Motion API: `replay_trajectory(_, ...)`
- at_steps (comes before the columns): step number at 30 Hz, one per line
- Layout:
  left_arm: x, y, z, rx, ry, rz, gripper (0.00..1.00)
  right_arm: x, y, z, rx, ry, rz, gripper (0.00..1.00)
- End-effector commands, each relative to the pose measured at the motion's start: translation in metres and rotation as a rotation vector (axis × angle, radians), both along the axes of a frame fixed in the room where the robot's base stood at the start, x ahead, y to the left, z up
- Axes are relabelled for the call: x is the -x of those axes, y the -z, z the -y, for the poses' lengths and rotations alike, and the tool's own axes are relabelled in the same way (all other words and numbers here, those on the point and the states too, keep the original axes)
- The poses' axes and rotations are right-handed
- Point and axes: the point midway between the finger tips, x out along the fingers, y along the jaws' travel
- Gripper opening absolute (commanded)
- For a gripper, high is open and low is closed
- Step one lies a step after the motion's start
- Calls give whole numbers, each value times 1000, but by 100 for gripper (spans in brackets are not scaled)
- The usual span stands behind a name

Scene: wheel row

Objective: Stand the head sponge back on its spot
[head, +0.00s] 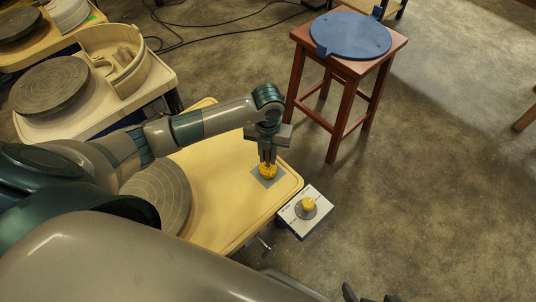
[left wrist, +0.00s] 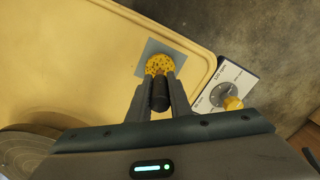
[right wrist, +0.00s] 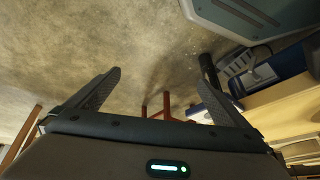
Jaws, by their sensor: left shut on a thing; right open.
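The head sponge (head: 268,171) is yellow with dark specks in the left wrist view (left wrist: 160,64). A dark handle (left wrist: 160,94) runs from it between the fingers of my left gripper (head: 267,160), which is shut on it. The sponge is over a grey square patch (head: 256,177) near the corner of the cream table (head: 222,213); I cannot tell whether it touches the patch. The patch also shows in the left wrist view (left wrist: 150,51). My right gripper (right wrist: 160,66) is open and empty, away from the table; its fingertips show at the head view's bottom edge.
A white control box with a dial and yellow knob (head: 308,204) sits beside the table corner. A grey wheel disc (head: 168,195) is on the table's left. A wooden stool (head: 345,67) with a blue disc (head: 350,35) stands behind. Other wheels stand at upper left. Floor to the right is clear.

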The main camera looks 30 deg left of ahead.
Motion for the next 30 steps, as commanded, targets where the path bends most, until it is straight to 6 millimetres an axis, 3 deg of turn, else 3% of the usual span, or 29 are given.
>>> replay_trajectory(7,0,2,0,0,0,0,0,0,1,0,0,0,0,100)
replay_trajectory(8,0,2,0,0,0,0,25,0,1,0,0,0,0,100)
replay_trajectory(10,0,2,0,0,0,0,40,0,1,0,0,0,0,100)
replay_trajectory(30,0,2,0,0,0,0,40,-7,-9,-12,-36,-9,60,100)
